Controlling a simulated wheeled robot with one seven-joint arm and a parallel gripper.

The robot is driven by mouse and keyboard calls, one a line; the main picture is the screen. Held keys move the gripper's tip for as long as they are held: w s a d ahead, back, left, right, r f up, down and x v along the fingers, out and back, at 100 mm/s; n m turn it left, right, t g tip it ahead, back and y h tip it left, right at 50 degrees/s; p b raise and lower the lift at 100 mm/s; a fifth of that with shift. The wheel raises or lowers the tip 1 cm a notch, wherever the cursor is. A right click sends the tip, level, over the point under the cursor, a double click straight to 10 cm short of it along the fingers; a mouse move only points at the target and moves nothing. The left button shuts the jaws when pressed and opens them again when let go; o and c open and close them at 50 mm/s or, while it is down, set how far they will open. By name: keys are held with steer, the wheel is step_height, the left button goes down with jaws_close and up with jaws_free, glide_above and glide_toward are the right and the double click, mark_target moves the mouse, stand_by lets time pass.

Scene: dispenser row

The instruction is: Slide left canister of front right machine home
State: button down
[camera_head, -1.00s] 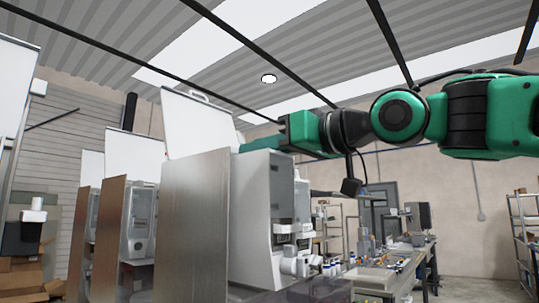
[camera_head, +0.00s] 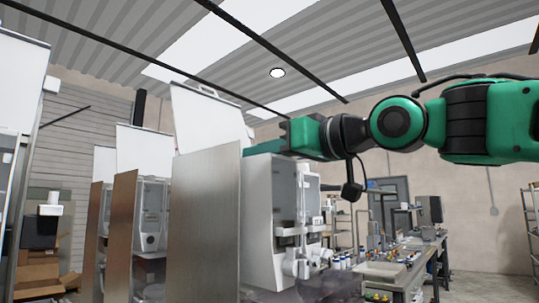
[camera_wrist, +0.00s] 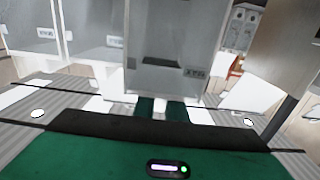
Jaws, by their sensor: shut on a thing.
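The front right machine (camera_head: 262,225) is white, with its lid (camera_head: 205,120) raised, and stands behind a brushed steel panel in the head view. My gripper (camera_head: 268,148) reaches over the machine's top from the right; its tips are largely hidden there. In the wrist view my gripper (camera_wrist: 160,108) is shut on a grey canister (camera_wrist: 160,30), at the edge with a dark slot and a small label. Further grey canisters (camera_wrist: 95,45) stand to the left in that view. How far the held canister sits in the machine cannot be told.
A brushed steel panel (camera_head: 205,225) stands close beside the machine. Two more machines (camera_head: 150,215) with panels and raised lids stand further left. A workbench (camera_head: 410,275) with small bottles and parts is at right.

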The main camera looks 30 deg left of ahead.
stand_by(0.3)
steer(key=shift+f, duration=0.45)
steer(key=c, duration=1.7)
jaws_free()
steer(key=shift+f, duration=0.15)
